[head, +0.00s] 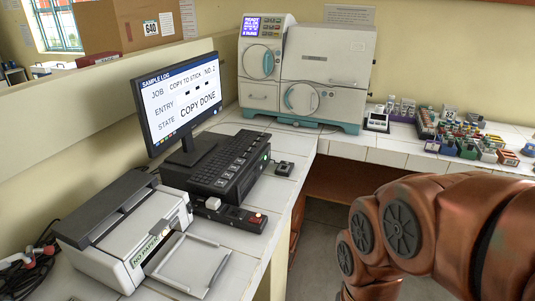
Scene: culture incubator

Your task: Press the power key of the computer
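The computer (205,168) is a black unit with a built-in keyboard on the white tiled bench. A row of grey keys runs along its front edge. A small green-lit spot (265,157) shows at the right end of its front; I cannot tell for sure whether this is the power key. Its monitor (180,98) is lit and reads "SAMPLE LOG", "COPY TO STICK NO. 2" and "COPY DONE". My orange-brown arm is at the lower right, apart from the computer. My gripper is out of view.
A printer (118,232) with a grey tray (192,266) stands front left. A dark strip (236,217) with a red light lies before the computer, a small black box (284,168) to its right. An incubator-like machine (327,72) stands behind. Racks (465,140) fill the right bench.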

